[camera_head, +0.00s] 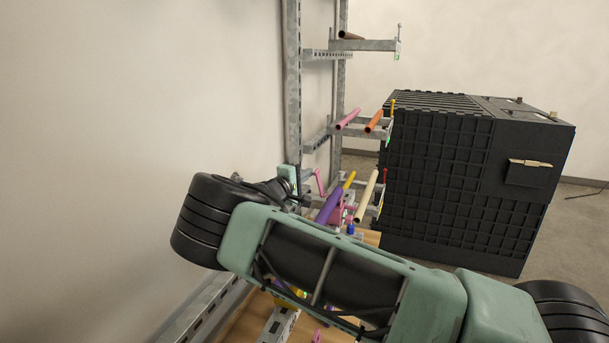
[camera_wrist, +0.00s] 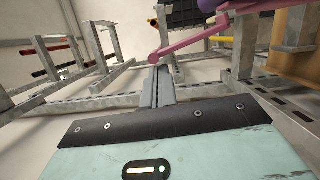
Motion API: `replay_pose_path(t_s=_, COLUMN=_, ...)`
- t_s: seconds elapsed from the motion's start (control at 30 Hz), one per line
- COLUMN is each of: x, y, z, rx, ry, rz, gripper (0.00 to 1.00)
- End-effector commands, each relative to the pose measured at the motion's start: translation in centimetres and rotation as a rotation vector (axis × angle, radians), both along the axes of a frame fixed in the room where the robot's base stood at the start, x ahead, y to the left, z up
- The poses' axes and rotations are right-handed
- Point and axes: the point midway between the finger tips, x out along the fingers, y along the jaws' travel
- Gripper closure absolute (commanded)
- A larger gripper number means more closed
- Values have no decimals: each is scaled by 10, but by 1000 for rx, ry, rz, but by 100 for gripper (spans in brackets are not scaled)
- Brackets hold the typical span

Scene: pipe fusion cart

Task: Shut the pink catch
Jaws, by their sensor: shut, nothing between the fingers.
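A pink lever-like part, which looks like the catch, shows in the wrist view (camera_wrist: 198,39) as a bar running from the upper right down to a rounded end near the centre. It also shows in the head view (camera_head: 319,181), small, just right of my gripper (camera_head: 303,174). In the wrist view my gripper (camera_wrist: 158,72) is shut and empty, its grey fingers together. The fingertips are just below the bar's rounded end; I cannot tell whether they touch it. In the head view my arm hides much of the area below.
A galvanised rack (camera_head: 292,85) stands against the wall, its arms holding coloured pipes, among them a pink pipe (camera_head: 348,119) and a purple pipe (camera_head: 328,206). A large black crate (camera_head: 435,185) stands at the right. Rack posts and rails (camera_wrist: 115,92) lie close around the gripper.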

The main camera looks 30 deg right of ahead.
Motion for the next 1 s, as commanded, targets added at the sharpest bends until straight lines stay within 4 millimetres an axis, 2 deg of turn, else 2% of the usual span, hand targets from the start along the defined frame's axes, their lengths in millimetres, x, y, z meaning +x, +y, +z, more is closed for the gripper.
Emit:
replay_pose_path(t_s=0.67, x=-6, y=-4, z=5, rx=70, ry=-91, rz=-1, gripper=100)
replay_pose_path(t_s=1.0, x=-14, y=-10, z=7, rx=202, ry=-261, rz=-1, gripper=100)
